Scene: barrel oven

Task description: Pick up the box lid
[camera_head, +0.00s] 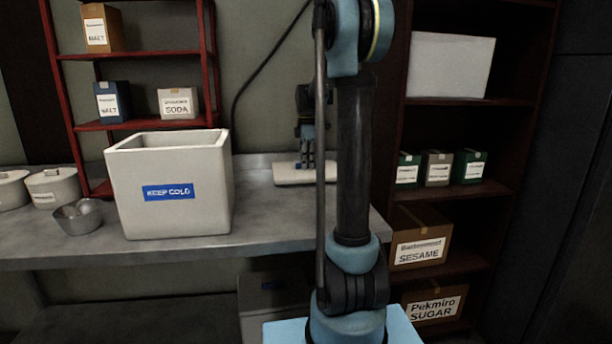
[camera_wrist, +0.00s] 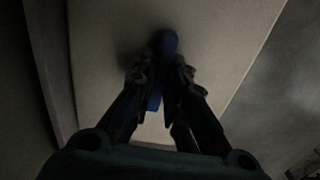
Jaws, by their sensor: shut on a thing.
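The box lid (camera_head: 292,174) is a flat off-white slab at the back of the grey counter, right of the box. In the wrist view the lid (camera_wrist: 105,45) fills most of the picture, with a dark blue handle (camera_wrist: 168,45) near its middle. My gripper (camera_head: 306,162) points down over the lid, and its fingers (camera_wrist: 161,78) are shut on the blue handle. My arm hides part of the lid's right side in the head view. I cannot tell whether the lid rests on the counter. The open off-white box (camera_head: 135,205) with a blue "KEEP COLD" label stands left of the lid.
A metal bowl (camera_head: 78,217) and lidded pale containers (camera_head: 52,188) stand left of the box on the counter (camera_head: 262,222). A red shelf (camera_head: 140,55) with small boxes rises behind. A dark shelf (camera_head: 480,188) with boxes stands at the right. The counter's front middle is clear.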

